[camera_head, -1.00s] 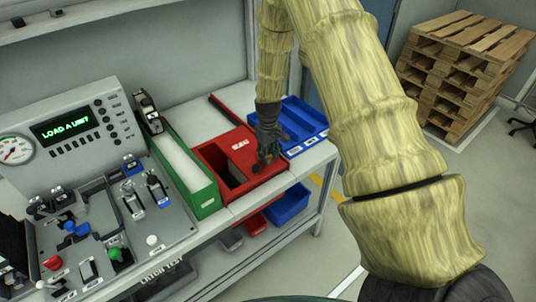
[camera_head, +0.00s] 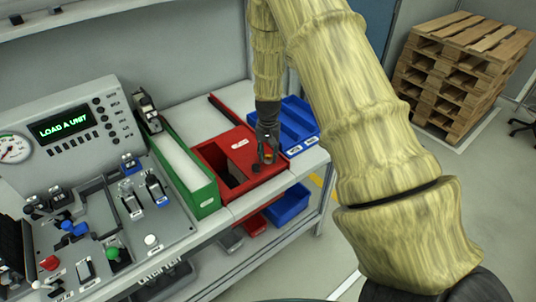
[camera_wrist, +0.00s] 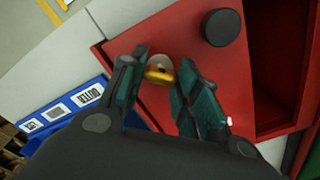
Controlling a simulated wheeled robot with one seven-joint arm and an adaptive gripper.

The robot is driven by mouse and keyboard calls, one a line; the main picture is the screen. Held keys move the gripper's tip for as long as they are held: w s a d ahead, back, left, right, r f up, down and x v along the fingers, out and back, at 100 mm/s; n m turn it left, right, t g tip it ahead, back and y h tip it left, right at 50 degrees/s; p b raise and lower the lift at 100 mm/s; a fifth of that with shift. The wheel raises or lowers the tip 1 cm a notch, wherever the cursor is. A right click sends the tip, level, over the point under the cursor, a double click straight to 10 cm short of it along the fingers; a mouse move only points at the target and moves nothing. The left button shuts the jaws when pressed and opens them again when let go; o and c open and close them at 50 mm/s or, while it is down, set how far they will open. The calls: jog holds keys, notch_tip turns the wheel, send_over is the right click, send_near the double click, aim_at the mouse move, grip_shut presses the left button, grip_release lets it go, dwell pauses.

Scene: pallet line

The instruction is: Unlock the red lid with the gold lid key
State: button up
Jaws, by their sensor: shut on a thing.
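The red lid (camera_head: 250,143) covers part of a red box (camera_head: 228,181) on the bench, with a dark opening at its left. In the wrist view the red lid (camera_wrist: 183,42) fills the middle, with a round black knob (camera_wrist: 222,27) on it. My gripper (camera_head: 267,157) is low over the front right of the lid. In the wrist view my gripper (camera_wrist: 162,88) has its green-padded fingers on either side of the gold lid key (camera_wrist: 160,72) and is shut on it. The key's lower end is hidden, so I cannot tell how deep it sits in the lid.
A blue bin (camera_head: 298,128) stands close on the right of the red box. A green-sided bin (camera_head: 206,195) stands on its left. A control panel (camera_head: 72,125) reading "LOAD A UNIT" is further left. Stacked pallets (camera_head: 462,75) stand on the floor at right.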

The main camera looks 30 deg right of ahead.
aim_at(268, 154)
jog(key=m, duration=0.4)
jog(key=shift+m, duration=2.6)
jog(key=o, duration=1)
notch_tip(268, 154, up, 12)
jog(key=shift+r, duration=0.1)
